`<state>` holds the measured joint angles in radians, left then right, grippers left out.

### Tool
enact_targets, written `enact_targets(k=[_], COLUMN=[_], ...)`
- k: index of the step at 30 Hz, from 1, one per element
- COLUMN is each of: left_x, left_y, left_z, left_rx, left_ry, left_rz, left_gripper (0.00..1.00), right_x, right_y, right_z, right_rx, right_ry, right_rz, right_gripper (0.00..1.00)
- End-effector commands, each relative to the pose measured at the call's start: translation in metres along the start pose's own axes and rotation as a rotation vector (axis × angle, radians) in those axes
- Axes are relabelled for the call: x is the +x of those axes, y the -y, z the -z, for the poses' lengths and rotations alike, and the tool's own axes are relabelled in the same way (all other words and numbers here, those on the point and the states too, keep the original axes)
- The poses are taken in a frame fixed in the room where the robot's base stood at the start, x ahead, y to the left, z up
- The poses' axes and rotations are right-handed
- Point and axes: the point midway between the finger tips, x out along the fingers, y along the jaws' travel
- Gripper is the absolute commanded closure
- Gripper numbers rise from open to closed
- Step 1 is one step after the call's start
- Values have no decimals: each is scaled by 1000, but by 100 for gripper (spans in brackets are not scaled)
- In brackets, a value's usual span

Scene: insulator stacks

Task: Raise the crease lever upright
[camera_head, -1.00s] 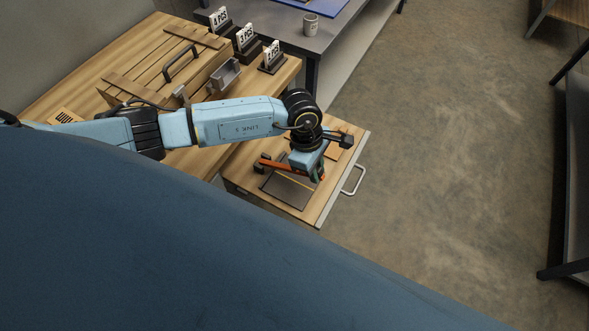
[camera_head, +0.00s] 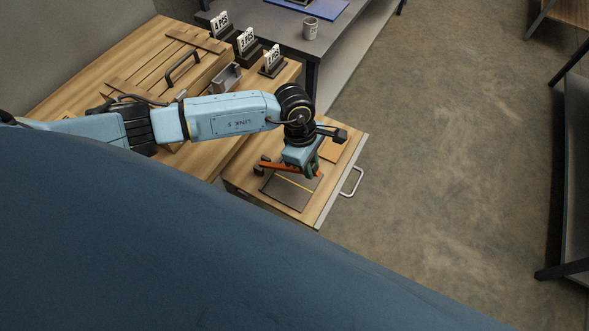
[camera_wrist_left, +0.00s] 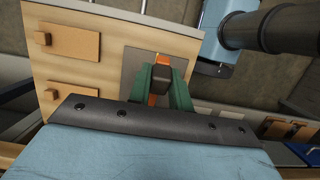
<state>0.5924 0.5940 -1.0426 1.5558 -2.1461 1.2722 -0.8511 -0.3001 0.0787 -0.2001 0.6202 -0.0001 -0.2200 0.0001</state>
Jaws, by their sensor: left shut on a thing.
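The orange crease lever (camera_head: 277,167) runs from a dark pivot at the left of a dark grey creasing plate (camera_head: 287,192) to my left gripper. The plate lies on a pulled-out wooden drawer board. My left gripper (camera_head: 313,171) is above the plate's back right part, its green fingers shut on the lever. In the left wrist view the green fingers (camera_wrist_left: 160,91) have the orange lever (camera_wrist_left: 160,86) between them. The lever's angle is hard to judge, but it does not look upright. My right gripper is not in view.
The board has a metal handle (camera_head: 352,182) at its right edge. A wooden table (camera_head: 215,158) is behind and left, with a slatted box (camera_head: 165,72) and a grey tray (camera_head: 225,78). Number signs (camera_head: 246,42) stand at the back. Open floor is to the right.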

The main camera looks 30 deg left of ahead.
Motion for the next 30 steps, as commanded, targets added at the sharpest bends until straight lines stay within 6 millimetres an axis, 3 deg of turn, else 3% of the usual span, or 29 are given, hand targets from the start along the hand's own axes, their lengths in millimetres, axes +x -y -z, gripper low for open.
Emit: enact_targets(k=[15,30], left_x=[-23,-28], left_y=[-1,-1], left_z=[11,15], left_rx=[-1,-1], left_ry=[0,0], left_rz=[-2,-2], left_gripper=[89,89], right_x=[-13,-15], right_y=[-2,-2], right_z=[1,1], right_rx=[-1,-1], right_ry=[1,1], right_rz=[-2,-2], right_gripper=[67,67])
